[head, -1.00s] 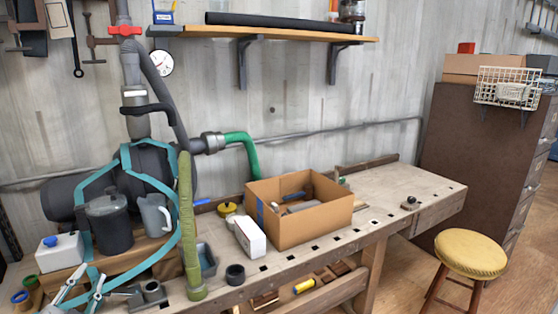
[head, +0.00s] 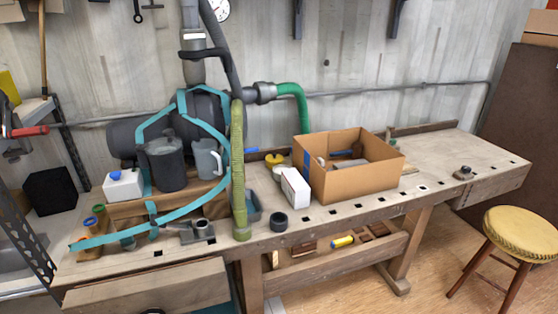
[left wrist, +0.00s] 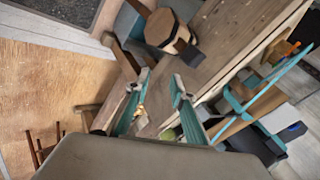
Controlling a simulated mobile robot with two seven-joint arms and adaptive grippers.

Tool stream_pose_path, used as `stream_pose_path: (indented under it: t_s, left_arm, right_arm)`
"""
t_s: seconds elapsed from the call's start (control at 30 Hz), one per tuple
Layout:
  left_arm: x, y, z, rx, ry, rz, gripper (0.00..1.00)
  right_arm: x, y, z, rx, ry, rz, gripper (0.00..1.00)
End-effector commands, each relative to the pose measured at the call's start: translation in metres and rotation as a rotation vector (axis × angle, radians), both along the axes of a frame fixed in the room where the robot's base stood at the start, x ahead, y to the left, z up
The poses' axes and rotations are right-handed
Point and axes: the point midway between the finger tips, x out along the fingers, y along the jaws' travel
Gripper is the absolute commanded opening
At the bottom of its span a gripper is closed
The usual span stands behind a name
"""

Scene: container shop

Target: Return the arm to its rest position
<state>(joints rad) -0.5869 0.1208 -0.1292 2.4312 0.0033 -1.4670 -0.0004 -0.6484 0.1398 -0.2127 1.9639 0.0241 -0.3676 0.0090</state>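My left gripper (left wrist: 160,79) shows in the left wrist view. Its two teal fingers are apart, with a clear gap and nothing held between them. The workbench shows past the fingers, and I see no contact with it. The left arm is not visible in the head view. My right arm and right gripper are in neither current view.
The wooden workbench (head: 340,213) carries an open cardboard box (head: 360,184), a white carton (head: 295,187), a dark pitcher (head: 165,165) and a grey jug (head: 207,160). A yellow-topped stool (head: 521,231) stands at right. Floor between bench and stool is clear.

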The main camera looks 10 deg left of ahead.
Motion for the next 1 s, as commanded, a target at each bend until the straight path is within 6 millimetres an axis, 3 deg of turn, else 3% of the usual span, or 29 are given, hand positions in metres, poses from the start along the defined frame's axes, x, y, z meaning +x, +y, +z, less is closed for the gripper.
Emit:
stream_pose_path:
  t_s: [0.37,0.7,1.0]
  left_arm:
    - [0.016,-0.054,-0.051,-0.213,-0.089,-0.053,0.24]
    - [0.013,-0.127,-0.11,-0.569,-0.238,-0.064,0.24]
    - [0.008,-0.144,-0.12,-0.685,-0.298,-0.048,0.24]
  right_arm:
    - [-0.001,0.0,-0.002,-0.001,0.004,0.0,0.0]
    - [-0.001,0.0,-0.002,-0.001,0.004,0.0,0.0]
    - [-0.001,0.0,-0.001,-0.001,0.003,0.0,0.0]
